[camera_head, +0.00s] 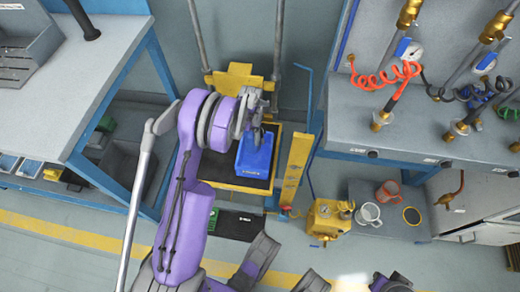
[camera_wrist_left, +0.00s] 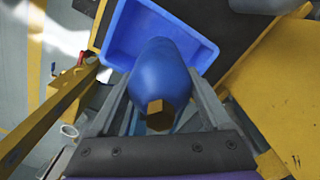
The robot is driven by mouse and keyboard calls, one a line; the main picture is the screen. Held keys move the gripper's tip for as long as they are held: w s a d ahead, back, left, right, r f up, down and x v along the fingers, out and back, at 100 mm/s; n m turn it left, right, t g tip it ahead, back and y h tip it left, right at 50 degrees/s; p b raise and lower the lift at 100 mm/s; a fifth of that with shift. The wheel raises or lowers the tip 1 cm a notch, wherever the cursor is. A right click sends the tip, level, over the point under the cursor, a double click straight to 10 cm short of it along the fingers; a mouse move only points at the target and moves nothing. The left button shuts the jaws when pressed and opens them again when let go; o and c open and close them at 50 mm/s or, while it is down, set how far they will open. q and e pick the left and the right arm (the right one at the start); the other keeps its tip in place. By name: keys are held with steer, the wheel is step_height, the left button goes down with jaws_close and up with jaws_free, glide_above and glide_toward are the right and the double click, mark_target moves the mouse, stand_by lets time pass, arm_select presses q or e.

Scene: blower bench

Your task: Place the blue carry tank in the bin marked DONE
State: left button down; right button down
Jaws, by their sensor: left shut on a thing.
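My left gripper (camera_head: 254,128) is shut on the blue carry tank (camera_wrist_left: 160,75), a rounded blue body with a brass fitting toward the camera in the left wrist view. In the head view the tank is mostly hidden by the gripper. A blue bin (camera_head: 252,160) with small white lettering on its front, too small to read, stands on a black-topped yellow lift table (camera_head: 240,188). The gripper is over the bin's far part. In the left wrist view the bin (camera_wrist_left: 118,32) lies beyond the tank; whether they touch is unclear.
A yellow post (camera_head: 294,168) stands right of the lift table. A grey bench (camera_head: 85,75) is at left, and a panel with gauges and coiled hoses (camera_head: 400,75) at right. Mugs (camera_head: 368,213) and a yellow device (camera_head: 328,218) sit low at right.

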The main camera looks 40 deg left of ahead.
mark_target(253, 146)
arm_select(q)
steer(key=f+b, duration=0.1)
steer(key=f, duration=0.4)
steer(key=shift+s+f, duration=0.2)
steer(key=shift+f+b, duration=0.75)
steer(key=shift+f, duration=1.25)
